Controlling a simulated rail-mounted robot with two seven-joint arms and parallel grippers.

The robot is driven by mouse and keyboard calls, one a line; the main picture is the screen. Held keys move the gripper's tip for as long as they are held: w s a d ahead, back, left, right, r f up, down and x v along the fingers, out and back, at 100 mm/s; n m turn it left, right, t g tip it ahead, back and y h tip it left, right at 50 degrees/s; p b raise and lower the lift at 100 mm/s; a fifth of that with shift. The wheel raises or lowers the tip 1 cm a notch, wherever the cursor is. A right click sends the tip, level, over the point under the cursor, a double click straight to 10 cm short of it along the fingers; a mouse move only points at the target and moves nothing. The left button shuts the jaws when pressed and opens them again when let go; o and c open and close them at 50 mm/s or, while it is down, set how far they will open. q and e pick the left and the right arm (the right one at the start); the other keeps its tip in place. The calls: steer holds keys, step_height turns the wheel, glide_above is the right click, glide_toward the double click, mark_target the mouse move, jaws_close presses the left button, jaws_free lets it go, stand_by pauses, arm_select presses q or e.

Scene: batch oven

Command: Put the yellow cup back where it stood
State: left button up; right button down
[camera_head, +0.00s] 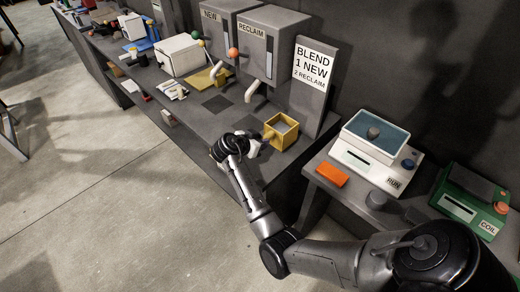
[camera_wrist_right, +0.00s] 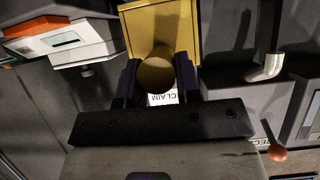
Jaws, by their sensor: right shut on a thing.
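The yellow cup (camera_head: 281,131) is a square, open-topped box with a round-ended handle, at the front of the bench below the blend sign. My right gripper (camera_head: 254,143) is shut on its handle from the left. In the right wrist view the yellow cup (camera_wrist_right: 165,25) is at the top, and its round handle end sits between the fingers of my right gripper (camera_wrist_right: 157,76). I cannot tell whether the cup touches the bench. A second yellow item (camera_head: 205,77) lies below the NEW hopper. My left gripper is in neither view.
The NEW hopper (camera_head: 227,27) and RECLAIM hopper (camera_head: 262,45) stand behind, with spouts over the bench. The blend sign (camera_head: 313,70) is right of them. Dark square patches (camera_head: 217,103) lie bare on the bench. A white RUN machine (camera_head: 375,155) and orange block (camera_head: 332,173) are right.

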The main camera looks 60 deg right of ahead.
steer(key=shift+f, duration=2.1)
steer(key=shift+f+b, duration=0.1)
steer(key=shift+b, duration=0.2)
steer(key=c, duration=0.8)
jaws_free()
